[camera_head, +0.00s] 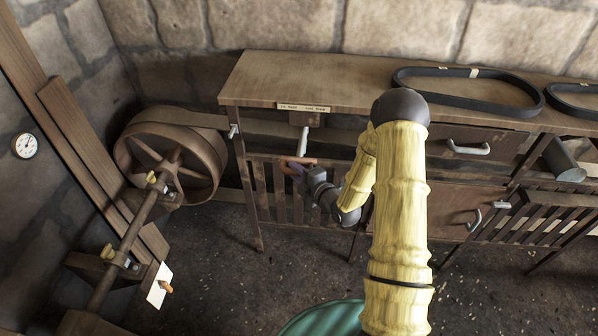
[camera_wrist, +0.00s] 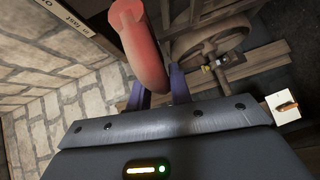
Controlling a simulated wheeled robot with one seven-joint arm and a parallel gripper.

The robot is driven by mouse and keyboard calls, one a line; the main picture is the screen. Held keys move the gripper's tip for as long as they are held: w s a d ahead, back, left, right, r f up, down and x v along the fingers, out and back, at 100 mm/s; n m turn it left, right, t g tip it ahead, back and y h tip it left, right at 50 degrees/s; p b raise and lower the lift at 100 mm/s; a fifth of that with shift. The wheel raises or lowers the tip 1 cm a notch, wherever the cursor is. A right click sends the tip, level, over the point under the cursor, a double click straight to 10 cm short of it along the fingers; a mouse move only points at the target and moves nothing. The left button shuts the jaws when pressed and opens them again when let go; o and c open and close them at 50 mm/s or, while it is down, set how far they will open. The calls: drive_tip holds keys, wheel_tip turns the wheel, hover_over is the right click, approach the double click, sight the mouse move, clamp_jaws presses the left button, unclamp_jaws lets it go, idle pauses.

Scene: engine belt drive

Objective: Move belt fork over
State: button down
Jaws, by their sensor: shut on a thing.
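The belt fork's handle (camera_head: 300,160) is a reddish bar below the front edge of the wooden bench. My gripper (camera_head: 294,170) is at this bar, its purple fingers shut on it. In the wrist view the red handle (camera_wrist: 143,50) runs up from between my two fingers (camera_wrist: 160,88). A pale upright piece (camera_head: 303,141) stands just above the handle, under a small label plate (camera_head: 304,107). The flat belt (camera_head: 185,118) runs from the large spoked pulley (camera_head: 172,160) to behind the bench. My gripper and arm hide part of the fork's mechanism.
The bench top (camera_head: 300,75) carries black belt loops (camera_head: 468,88) at the right. A shaft with brass fittings (camera_head: 135,228) stands left. A white card with an orange knob (camera_head: 159,285) is at lower left. A teal round object (camera_head: 320,318) is at the bottom. Floor between is clear.

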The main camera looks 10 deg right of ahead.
drive_tip(key=shift+s+a+f, duration=0.2)
drive_tip(key=c, duration=1.6)
unclamp_jaws()
drive_tip(key=shift+d, duration=0.1)
drive_tip(key=shift+c, duration=0.2)
drive_tip(key=o, duration=0.4)
drive_tip(key=shift+s+r, duration=0.1)
drive_tip(key=shift+r, duration=0.05)
drive_tip(key=shift+c, duration=0.2)
drive_tip(key=p+v, duration=0.1)
drive_tip(key=v, duration=1.6)
drive_tip(key=shift+d+p, duration=0.25)
drive_tip(key=shift+p, duration=0.05)
